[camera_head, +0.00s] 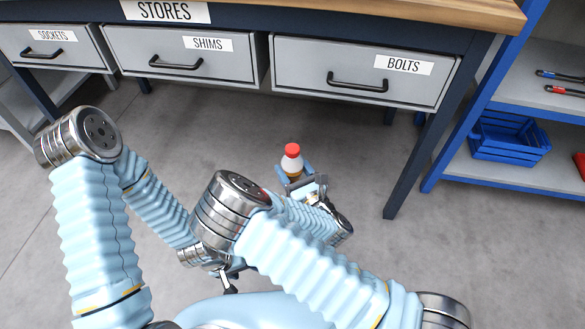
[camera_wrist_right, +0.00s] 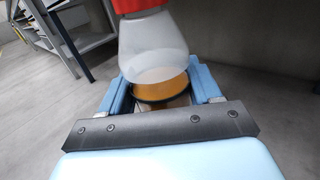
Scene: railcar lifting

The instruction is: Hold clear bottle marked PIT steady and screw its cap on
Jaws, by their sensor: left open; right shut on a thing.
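A clear bottle (camera_head: 292,164) with amber contents stands roughly upright in my right gripper (camera_head: 297,181). Its red cap (camera_head: 292,150) sits at its top; I cannot tell how tightly. In the right wrist view the bottle's clear shoulder (camera_wrist_right: 152,45) rises above the fingers, and the red cap (camera_wrist_right: 130,5) is cut off by the top edge. My right gripper (camera_wrist_right: 160,95) is shut around the bottle's lower part. No PIT marking is readable. My left gripper (camera_head: 229,284) is open, lower left of the bottle and apart from it, partly hidden by my arm.
A workbench (camera_head: 420,12) with grey drawers marked SOCKETS, SHIMS and BOLTS (camera_head: 365,72) stands beyond the bottle. A blue shelf unit with a blue crate (camera_head: 507,136) is at the right. The floor around the bottle is clear.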

